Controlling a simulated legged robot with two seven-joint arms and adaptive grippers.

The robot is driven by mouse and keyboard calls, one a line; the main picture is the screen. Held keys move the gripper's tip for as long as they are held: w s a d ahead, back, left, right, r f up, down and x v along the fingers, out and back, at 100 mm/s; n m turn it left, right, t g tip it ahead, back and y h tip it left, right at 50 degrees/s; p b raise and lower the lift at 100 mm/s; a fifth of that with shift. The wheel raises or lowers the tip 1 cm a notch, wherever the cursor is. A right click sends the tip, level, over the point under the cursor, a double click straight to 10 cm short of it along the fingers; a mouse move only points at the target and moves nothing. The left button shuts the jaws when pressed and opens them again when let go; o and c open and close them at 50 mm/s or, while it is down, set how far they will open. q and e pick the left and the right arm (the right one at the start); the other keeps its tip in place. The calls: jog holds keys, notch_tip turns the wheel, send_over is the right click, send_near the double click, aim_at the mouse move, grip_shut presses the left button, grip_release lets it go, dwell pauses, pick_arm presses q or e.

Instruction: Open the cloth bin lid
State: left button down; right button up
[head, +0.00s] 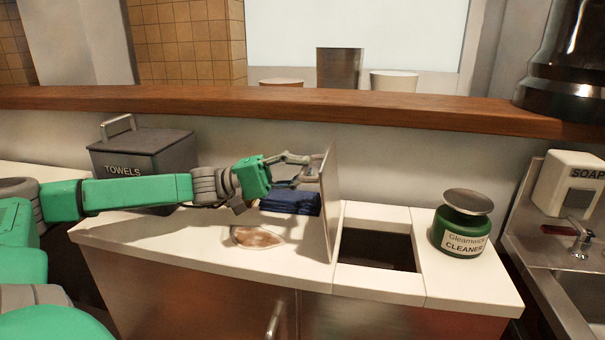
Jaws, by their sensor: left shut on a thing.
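The cloth bin lid (331,205) is a thin pale panel standing nearly upright at the left edge of a square opening in the counter. The dark bin opening (378,250) lies uncovered to its right. My left gripper (312,170) reaches in from the left and is shut on the lid near its upper left side. The exact contact at the fingertips is partly hidden. My right gripper is not in view.
Folded blue cloths (290,202) sit behind a brown stain (257,237) on the counter. A dark TOWELS box (145,152) stands at left. A green cleaner jar (461,226) is right of the opening. A soap dispenser (573,184) and sink are at far right.

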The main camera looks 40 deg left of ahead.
pick_arm(q)
jog(key=shift+s+d+f, duration=0.2)
jog(key=shift+d+f, duration=0.05)
jog(key=shift+f, duration=0.1)
jog(key=c, duration=1.6)
grip_release()
jog(key=shift+r, duration=0.2)
jog(key=shift+r, duration=0.15)
